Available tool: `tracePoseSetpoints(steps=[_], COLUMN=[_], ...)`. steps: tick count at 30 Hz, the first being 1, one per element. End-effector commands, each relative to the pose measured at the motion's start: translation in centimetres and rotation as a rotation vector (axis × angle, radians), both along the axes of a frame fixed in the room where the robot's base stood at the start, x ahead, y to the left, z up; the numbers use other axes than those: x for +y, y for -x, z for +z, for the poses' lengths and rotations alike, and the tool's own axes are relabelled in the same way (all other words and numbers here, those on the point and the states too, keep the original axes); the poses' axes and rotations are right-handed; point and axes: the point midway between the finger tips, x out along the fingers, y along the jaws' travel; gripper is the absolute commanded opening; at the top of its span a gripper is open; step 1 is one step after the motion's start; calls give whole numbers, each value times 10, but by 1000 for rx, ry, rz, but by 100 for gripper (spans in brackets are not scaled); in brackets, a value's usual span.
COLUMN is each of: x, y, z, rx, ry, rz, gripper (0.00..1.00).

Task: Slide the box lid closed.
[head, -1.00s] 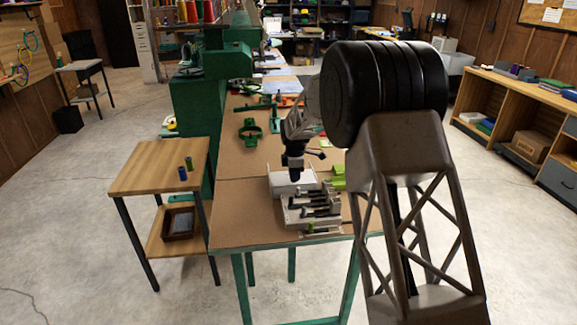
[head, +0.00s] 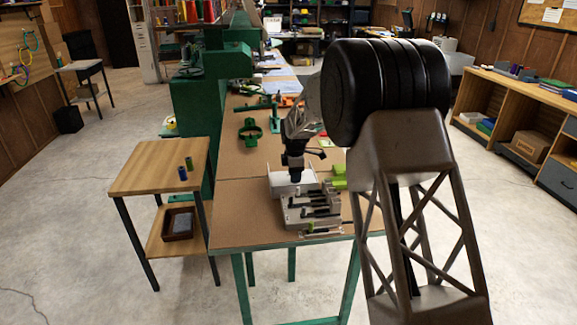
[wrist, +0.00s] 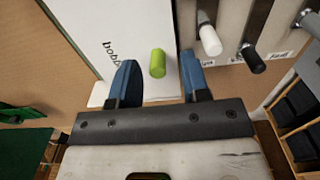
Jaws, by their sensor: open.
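In the wrist view a white panel (wrist: 95,32) with the printed letters "bobb" shows at the upper left, apparently the box lid. A lime-green knob (wrist: 158,62) stands by its right edge. My gripper (wrist: 157,66) is open, with one blue finger on each side of the knob and visible gaps between; I cannot tell how far down the fingers reach. In the head view my gripper (head: 296,177) is over the back left of the light box (head: 293,214) at the table's front, by a white plate (head: 278,187). The arm and gripper hide part of the box.
White and black knobs (wrist: 210,40) (wrist: 254,60) stand in slots right of the green knob. A lime-green object (head: 340,170) lies behind the box at the right. Green fixtures (head: 250,132) stand farther back. Bare brown tabletop (head: 240,205) lies left of the box.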

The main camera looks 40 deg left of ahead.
Motion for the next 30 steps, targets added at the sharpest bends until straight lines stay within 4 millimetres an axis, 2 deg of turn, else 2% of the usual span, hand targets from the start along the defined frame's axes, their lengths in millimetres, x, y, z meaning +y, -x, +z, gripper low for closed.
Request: tracePoseSetpoints(steps=[18, 30], x=[0, 0], y=[0, 0], z=[50, 56], rx=[-1, -1], ry=[-1, -1], rz=[0, 0], gripper=[43, 43])
